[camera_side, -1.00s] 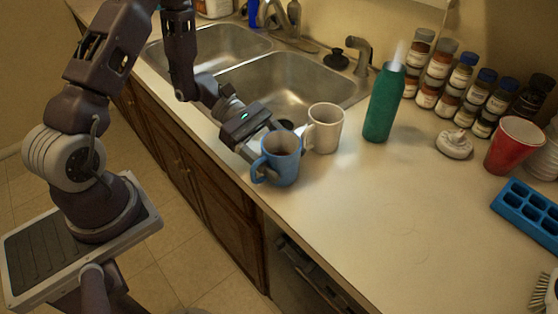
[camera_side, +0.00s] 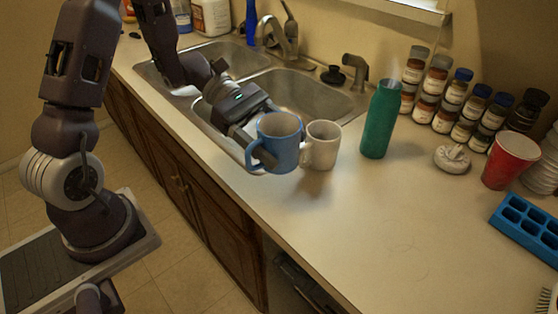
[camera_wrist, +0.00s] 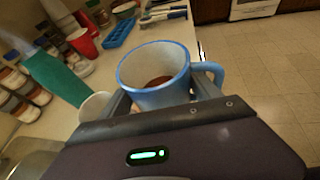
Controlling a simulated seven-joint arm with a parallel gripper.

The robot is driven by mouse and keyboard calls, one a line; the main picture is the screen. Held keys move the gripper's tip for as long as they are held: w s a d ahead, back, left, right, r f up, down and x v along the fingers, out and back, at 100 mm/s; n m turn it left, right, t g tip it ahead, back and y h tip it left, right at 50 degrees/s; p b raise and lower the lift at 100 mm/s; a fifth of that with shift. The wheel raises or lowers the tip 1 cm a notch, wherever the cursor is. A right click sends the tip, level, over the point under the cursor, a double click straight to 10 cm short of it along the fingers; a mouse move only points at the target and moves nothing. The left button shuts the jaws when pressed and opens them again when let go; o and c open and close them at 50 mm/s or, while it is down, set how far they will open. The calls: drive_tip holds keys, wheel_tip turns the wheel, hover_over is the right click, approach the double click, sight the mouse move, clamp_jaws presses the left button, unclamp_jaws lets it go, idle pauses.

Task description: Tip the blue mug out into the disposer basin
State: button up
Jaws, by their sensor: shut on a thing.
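The blue mug (camera_side: 280,155) is held upright above the counter, near the front rim of the near basin. My gripper (camera_side: 262,134) is shut on it, with the fingers around its body. In the wrist view the mug (camera_wrist: 155,92) sits between the fingers of my gripper (camera_wrist: 165,99), and its handle points right. Reddish-brown contents (camera_wrist: 160,81) show inside it. The sink has a near basin (camera_side: 298,92) and a far basin (camera_side: 222,56). Which one has the disposer I cannot tell; my gripper and the mug hide part of the near one.
A white mug (camera_side: 321,150) stands just right of the blue mug, partly overlapped by it. A green bottle (camera_side: 381,120), a faucet (camera_side: 283,38) and a sprayer (camera_side: 357,72) stand around the near basin. A red cup (camera_side: 510,160) is farther right. The front counter is clear.

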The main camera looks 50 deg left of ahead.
sight(279, 113)
wheel_tip(279, 113, up, 6)
drive_tip(key=shift+r, duration=0.25)
drive_tip(key=w+a, duration=0.6)
drive_tip(key=a, duration=0.4)
drive_tip(key=w+a, duration=0.7)
drive_tip(key=a, duration=0.2)
wheel_tip(279, 113, down, 12)
drive_tip(key=f, duration=0.1)
drive_tip(key=r+m+t+y, duration=0.1)
drive_tip(key=m+t+y, duration=0.1)
drive_tip(key=m, duration=0.1)
drive_tip(key=r+m+t+y, duration=0.2)
drive_tip(key=m+t, duration=0.1)
drive_tip(key=a+r+m+t+y, duration=0.1)
drive_tip(key=m+t+y, duration=0.2)
drive_tip(key=shift+w+r, duration=0.15)
drive_tip(key=shift+r, duration=0.1)
